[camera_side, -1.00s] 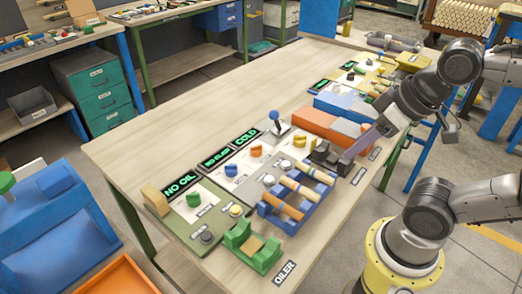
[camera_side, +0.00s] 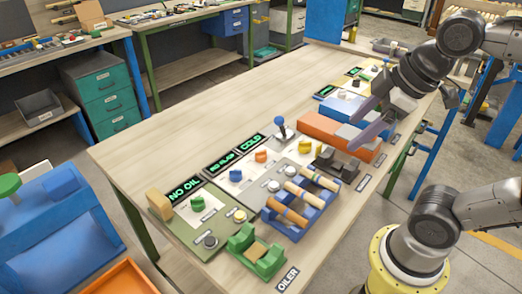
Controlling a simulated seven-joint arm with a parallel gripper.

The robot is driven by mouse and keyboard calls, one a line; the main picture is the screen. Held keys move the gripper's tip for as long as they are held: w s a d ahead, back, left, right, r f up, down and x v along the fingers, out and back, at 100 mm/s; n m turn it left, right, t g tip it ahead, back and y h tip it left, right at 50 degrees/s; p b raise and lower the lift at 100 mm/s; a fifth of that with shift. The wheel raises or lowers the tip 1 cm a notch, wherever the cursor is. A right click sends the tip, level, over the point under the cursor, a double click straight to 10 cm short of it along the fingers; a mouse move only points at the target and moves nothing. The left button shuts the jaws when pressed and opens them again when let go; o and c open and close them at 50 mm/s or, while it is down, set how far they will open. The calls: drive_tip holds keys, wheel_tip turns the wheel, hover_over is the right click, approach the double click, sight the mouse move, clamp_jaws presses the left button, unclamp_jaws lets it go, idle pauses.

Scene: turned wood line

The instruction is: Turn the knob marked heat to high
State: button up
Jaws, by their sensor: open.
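Panels with small knobs run along the bench's left part. A green knob (camera_side: 197,203) stands beside the NO OIL display (camera_side: 184,189). An orange knob (camera_side: 261,156) is beside the COLD display (camera_side: 252,142). Another yellow knob (camera_side: 305,147) is to its right. The knobs' labels are too small to read, so I cannot tell which one is marked heat. My gripper (camera_side: 366,120) is open and empty, above the orange and grey blocks, right of these knobs and apart from them.
A blue rack (camera_side: 294,222) holds wooden rods in front of the panels. A green cradle (camera_side: 262,262) is at the near edge by the OILER label (camera_side: 288,279). A blue-topped lever (camera_side: 280,126) stands behind the knobs. The bench's back left (camera_side: 180,140) is clear.

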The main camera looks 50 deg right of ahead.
drive_tip(key=w+r+n+g, duration=0.1)
drive_tip(key=w+r+n, duration=0.3)
drive_tip(key=w, duration=0.4)
drive_tip(key=n+g, duration=0.5)
hover_over(261, 151)
wheel_tip(261, 151, down, 13)
wheel_tip(261, 151, down, 14)
drive_tip(key=shift+w+r, duration=0.1)
drive_tip(key=shift+r, duration=0.05)
clamp_jaws()
